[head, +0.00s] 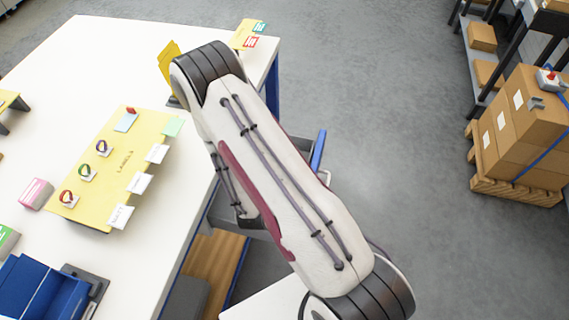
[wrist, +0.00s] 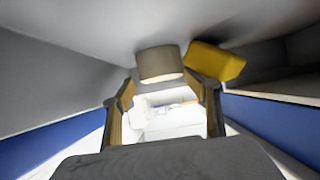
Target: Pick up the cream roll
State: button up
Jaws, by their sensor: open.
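A short beige cylinder, which looks like the cream roll (wrist: 159,62), shows in the wrist view just beyond my fingertips, near the middle. My gripper (wrist: 160,92) is open, with one finger on each side of the picture and nothing held between them. The roll appears ahead of the gap, apart from both fingers. I cannot make out the roll in the head view, where my arm covers part of the table's far end. My gripper is also hidden there.
A yellow object (wrist: 216,62) sits close to the roll's right side. In the head view, the white table (head: 60,75) carries a yellow label board (head: 125,170) with small cards, a pink box (head: 36,194) and a blue bin (head: 40,290). Stacked cartons (head: 515,125) stand at the right.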

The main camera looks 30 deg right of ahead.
jog(key=shift+w+d+f, duration=0.1)
jog(key=shift+d+f, duration=0.15)
jog(key=shift+f, duration=0.15)
jog(key=c, duration=0.9)
jog(key=shift+o, duration=0.2)
jog(key=shift+r, duration=0.25)
notch_tip(320, 180, up, 10)
jog(key=shift+f, duration=0.2)
dwell(0.8)
